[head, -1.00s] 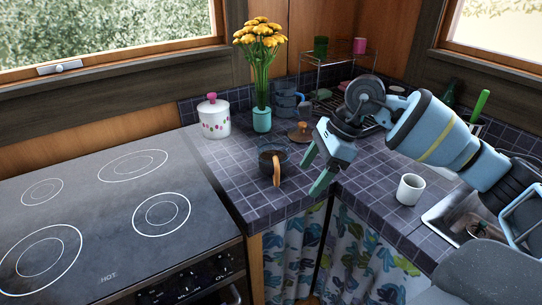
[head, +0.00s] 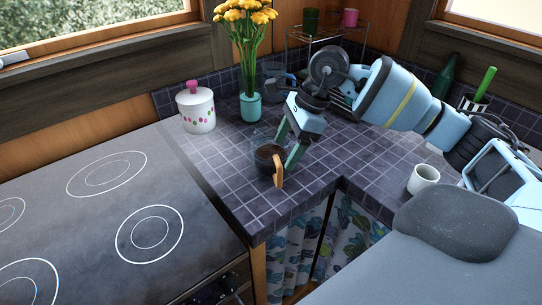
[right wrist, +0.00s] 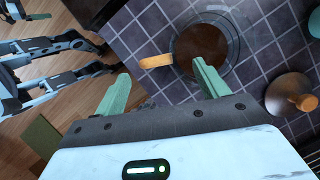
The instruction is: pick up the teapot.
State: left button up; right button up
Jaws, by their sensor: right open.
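The teapot (head: 264,156) is a clear glass pot of brown tea with an orange-tan wooden handle. It stands on the tiled counter near its front edge. In the right wrist view the teapot (right wrist: 203,47) is at the top, with its handle pointing left. My right gripper (head: 288,146) is open and empty, its green fingers close to the teapot. In the right wrist view the handle lies just beyond the gap between the fingertips (right wrist: 160,73). Contact cannot be told. A round lid with a wooden knob (right wrist: 291,95) lies right of the pot. My left gripper does not show.
A spotted white canister (head: 198,112) and a teal vase of yellow flowers (head: 251,107) stand behind the teapot. A white mug (head: 423,178) is to the right. The black stove (head: 110,215) fills the left. Tiles between teapot and mug are clear.

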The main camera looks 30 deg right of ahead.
aim_at(278, 165)
jog(key=shift+w+a+f, duration=0.1)
jog(key=shift+w+f, duration=0.05)
jog(key=shift+f, duration=0.2)
jog(key=x, duration=0.3)
jog(key=p+x, duration=0.1)
jog(key=shift+s+a+f, duration=0.2)
jog(key=shift+s+a, duration=0.1)
jog(key=shift+s, duration=0.05)
jog(key=shift+f, duration=0.3)
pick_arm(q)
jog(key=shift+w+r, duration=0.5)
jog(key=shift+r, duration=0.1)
pick_arm(e)
jog(key=shift+w+r, duration=0.1)
jog(key=c, duration=1.4)
jog(key=shift+r, duration=0.1)
